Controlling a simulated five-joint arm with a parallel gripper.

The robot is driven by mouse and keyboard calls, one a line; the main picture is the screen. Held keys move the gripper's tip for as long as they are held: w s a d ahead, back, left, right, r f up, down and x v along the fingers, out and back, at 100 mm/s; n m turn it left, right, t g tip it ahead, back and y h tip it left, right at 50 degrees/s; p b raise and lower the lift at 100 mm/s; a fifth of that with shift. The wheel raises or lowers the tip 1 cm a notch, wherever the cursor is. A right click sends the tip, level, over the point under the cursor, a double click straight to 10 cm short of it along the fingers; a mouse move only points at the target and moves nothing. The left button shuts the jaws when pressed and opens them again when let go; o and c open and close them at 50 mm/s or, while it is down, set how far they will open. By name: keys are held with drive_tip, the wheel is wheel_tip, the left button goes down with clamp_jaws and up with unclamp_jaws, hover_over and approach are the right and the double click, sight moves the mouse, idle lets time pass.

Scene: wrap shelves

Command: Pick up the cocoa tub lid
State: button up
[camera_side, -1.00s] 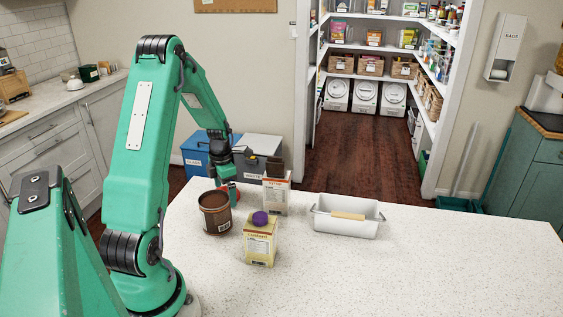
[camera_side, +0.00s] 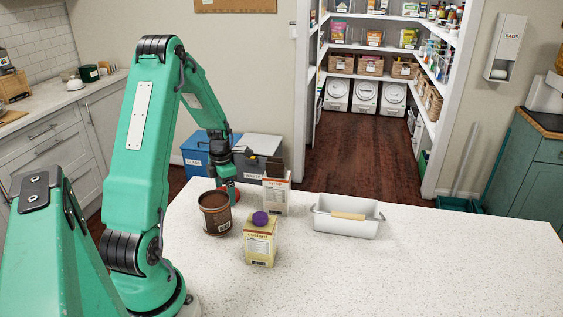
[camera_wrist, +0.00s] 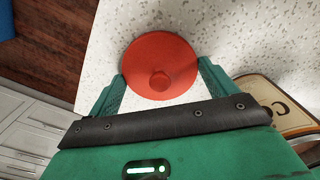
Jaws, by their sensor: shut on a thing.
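The cocoa tub lid is a round red disc with a small central knob (camera_wrist: 160,72). In the side view only a bit of its red (camera_side: 236,196) shows beside my fingers, at the far left edge of the counter. My gripper (camera_wrist: 160,84) points down over it and is shut on the lid, one green finger at each side. I cannot tell whether the lid touches the counter. The brown cocoa tub (camera_side: 216,222) stands open just in front of the gripper. Part of a labelled container (camera_wrist: 278,104) shows at the right of the wrist view.
An open carton (camera_side: 275,197) stands just right of the gripper. A custard carton with a purple cap (camera_side: 260,244) is nearer. A white handled caddy (camera_side: 345,228) sits to the right. The counter's right side (camera_side: 450,260) is clear. Bins (camera_side: 257,160) stand beyond the far edge.

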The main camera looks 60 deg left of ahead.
sight(224, 188)
drive_tip(key=shift+r, duration=0.1)
wheel_tip(224, 188, up, 9)
drive_tip(key=shift+r, duration=0.4)
idle(0.8)
drive_tip(key=s+d+r, duration=0.7)
drive_tip(key=d, duration=0.4)
drive_tip(key=shift+s+d+n, duration=0.15)
drive_tip(key=shift+d+n, duration=0.05)
drive_tip(key=shift+n, duration=0.2)
drive_tip(key=shift+f, duration=0.2)
drive_tip(key=shift+f, duration=3)
